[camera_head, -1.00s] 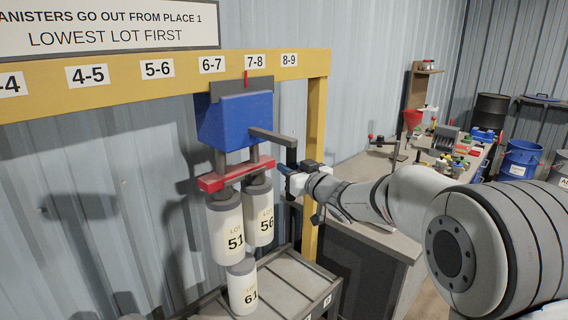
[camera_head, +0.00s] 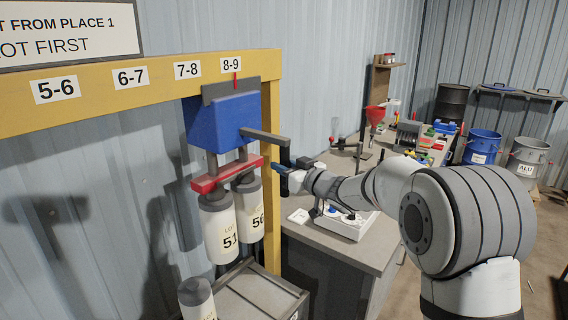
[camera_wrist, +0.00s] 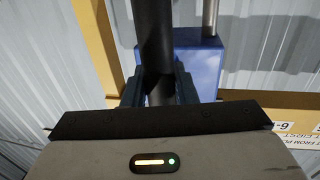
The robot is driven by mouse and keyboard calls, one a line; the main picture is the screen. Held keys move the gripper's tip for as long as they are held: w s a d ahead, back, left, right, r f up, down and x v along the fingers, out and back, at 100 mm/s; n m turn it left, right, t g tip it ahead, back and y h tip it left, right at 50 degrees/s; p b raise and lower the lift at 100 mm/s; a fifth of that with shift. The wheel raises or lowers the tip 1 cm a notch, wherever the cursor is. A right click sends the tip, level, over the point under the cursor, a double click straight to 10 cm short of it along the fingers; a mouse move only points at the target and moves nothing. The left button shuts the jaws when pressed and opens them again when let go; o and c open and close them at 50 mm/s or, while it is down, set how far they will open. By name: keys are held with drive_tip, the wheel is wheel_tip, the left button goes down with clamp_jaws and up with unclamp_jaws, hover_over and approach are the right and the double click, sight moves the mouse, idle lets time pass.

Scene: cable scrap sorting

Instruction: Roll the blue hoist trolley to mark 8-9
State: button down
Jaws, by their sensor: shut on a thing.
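The blue hoist trolley (camera_head: 222,122) hangs from the yellow beam (camera_head: 105,97). Its red pointer (camera_head: 235,80) stands below the 8-9 label (camera_head: 232,65), close to the right post. A red crossbar (camera_head: 228,174) under the trolley carries two white canisters, lot 51 (camera_head: 220,232) and lot 56 (camera_head: 248,212). My gripper (camera_head: 284,168) is shut on the dark upright handle at the end of the trolley's side arm (camera_head: 266,136). In the wrist view my fingers (camera_wrist: 160,88) close around the dark handle bar (camera_wrist: 154,35), with the blue trolley body (camera_wrist: 206,68) behind.
Another white canister (camera_head: 197,296) stands lower left, partly cut off by the frame. A grey-topped frame (camera_head: 262,292) is below the trolley. The yellow post (camera_head: 271,110) is close on the right.

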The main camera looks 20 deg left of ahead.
drive_tip(key=shift+w+d, duration=0.1)
drive_tip(key=c, duration=1.5)
unclamp_jaws()
drive_tip(key=shift+c, duration=0.2)
drive_tip(key=o, duration=0.3)
drive_tip(key=shift+w+d+f, duration=0.1)
drive_tip(key=shift+w, duration=0.2)
drive_tip(key=shift+o, duration=0.2)
drive_tip(key=shift+s, duration=0.1)
drive_tip(key=shift+s+d, duration=0.1)
drive_tip(key=shift+d, duration=0.15)
drive_tip(key=b+v, duration=0.2)
drive_tip(key=v, duration=0.5)
drive_tip(key=shift+s+d, duration=0.1)
drive_tip(key=shift+s, duration=0.05)
